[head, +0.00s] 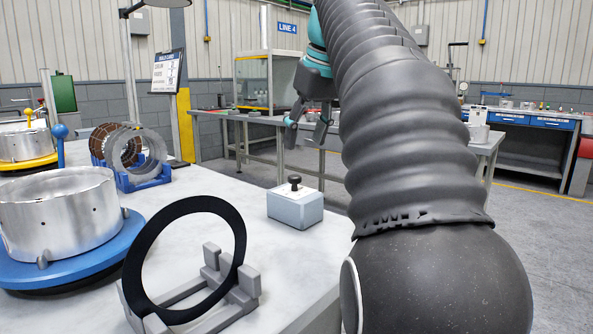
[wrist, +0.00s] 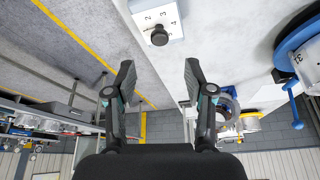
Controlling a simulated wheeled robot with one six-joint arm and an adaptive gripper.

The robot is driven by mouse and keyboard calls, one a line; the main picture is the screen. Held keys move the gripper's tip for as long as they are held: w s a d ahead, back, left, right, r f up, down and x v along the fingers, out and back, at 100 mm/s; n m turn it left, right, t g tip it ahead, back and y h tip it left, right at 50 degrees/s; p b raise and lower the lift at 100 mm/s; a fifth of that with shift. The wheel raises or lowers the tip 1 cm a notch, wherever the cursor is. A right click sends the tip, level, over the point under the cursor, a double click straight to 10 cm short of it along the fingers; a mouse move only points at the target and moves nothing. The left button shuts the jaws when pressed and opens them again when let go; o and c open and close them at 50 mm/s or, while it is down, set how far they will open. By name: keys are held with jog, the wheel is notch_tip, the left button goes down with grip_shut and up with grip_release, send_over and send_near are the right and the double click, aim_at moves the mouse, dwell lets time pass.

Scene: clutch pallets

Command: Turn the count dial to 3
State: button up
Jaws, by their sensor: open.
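The count dial is a black knob (head: 294,182) on top of a small grey box (head: 296,209) near the right edge of the white table. In the wrist view the knob (wrist: 159,37) sits on the box's white face (wrist: 174,14), where printed numbers including 2, 3 and 4 show around it. Which number the knob points to cannot be told. My gripper (wrist: 158,72) is open and empty, its two fingers apart, with the knob beyond the fingertips. In the head view my gripper (head: 308,128) hangs above and beyond the box, partly behind my arm.
A black ring (head: 235,228) stands in a grey cradle (head: 249,283) left of the box. A metal drum (head: 60,215) sits on a blue turntable (head: 125,240) at the left. Rings stand in a blue holder (head: 150,181) behind. The tabletop around the box is clear.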

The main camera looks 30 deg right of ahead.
aim_at(295, 176)
jog(key=b+x, duration=0.2)
jog(key=x, duration=0.6)
jog(key=shift+f, duration=0.15)
jog(key=shift+c, duration=0.3)
grip_shut()
